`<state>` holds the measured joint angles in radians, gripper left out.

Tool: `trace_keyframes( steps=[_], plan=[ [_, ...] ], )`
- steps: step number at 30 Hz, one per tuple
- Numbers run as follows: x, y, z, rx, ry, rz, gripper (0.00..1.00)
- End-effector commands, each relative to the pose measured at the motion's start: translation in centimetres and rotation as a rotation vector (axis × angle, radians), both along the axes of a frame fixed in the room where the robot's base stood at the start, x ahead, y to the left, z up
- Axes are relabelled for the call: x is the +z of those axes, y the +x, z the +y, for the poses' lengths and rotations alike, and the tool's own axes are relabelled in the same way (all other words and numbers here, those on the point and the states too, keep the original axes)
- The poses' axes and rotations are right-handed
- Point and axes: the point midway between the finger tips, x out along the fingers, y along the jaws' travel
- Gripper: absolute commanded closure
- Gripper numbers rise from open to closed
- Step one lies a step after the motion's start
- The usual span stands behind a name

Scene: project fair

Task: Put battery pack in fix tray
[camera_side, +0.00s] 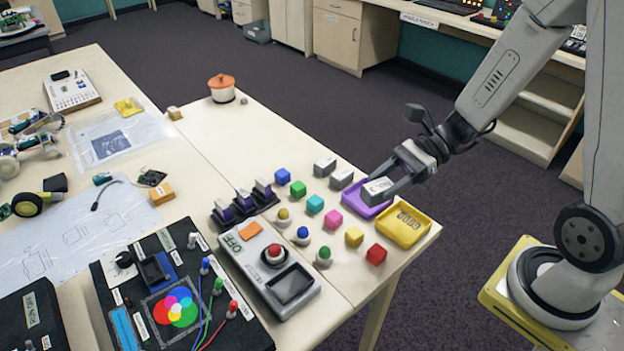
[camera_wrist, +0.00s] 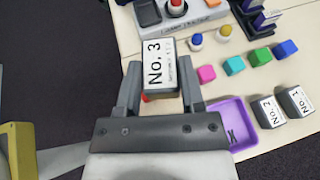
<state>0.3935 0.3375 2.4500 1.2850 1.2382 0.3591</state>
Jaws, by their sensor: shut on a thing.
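My gripper (camera_side: 385,184) is shut on a white-and-grey battery pack (camera_side: 374,190). In the wrist view the battery pack (camera_wrist: 158,64) shows the label "No. 3" between the fingers of my gripper (camera_wrist: 160,82). In the side view the pack overlaps the purple tray (camera_side: 352,206) and seems held above it. In the wrist view the purple tray (camera_wrist: 245,112) lies right of the gripper. A dark "X" shows on its floor; any other letters are hidden. A yellow tray (camera_side: 426,238) with lettering stands beside it. Both trays look empty where visible.
Two more packs (camera_side: 325,166), marked No. 1 and No. 2 in the wrist view, stand behind the purple tray. Coloured cubes, including a red cube (camera_side: 376,255), and several knobs cover the nearby table. A control box (camera_side: 268,270) stands further left. The table's right edge is close to the trays.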

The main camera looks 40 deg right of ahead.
Motion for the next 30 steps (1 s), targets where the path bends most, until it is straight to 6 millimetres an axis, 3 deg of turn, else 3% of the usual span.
trace_keyframes(
  steps=[6, 15, 30],
  plan=[
    [0.1, -1.9, -3.4, -0.062, 0.004, 0.001, 1.0],
    [0.3, -4.6, -6.6, -0.128, 0.015, 0.004, 1.0],
    [0.4, -5.9, -7.7, -0.153, 0.02, 0.005, 1.0]
  ],
)
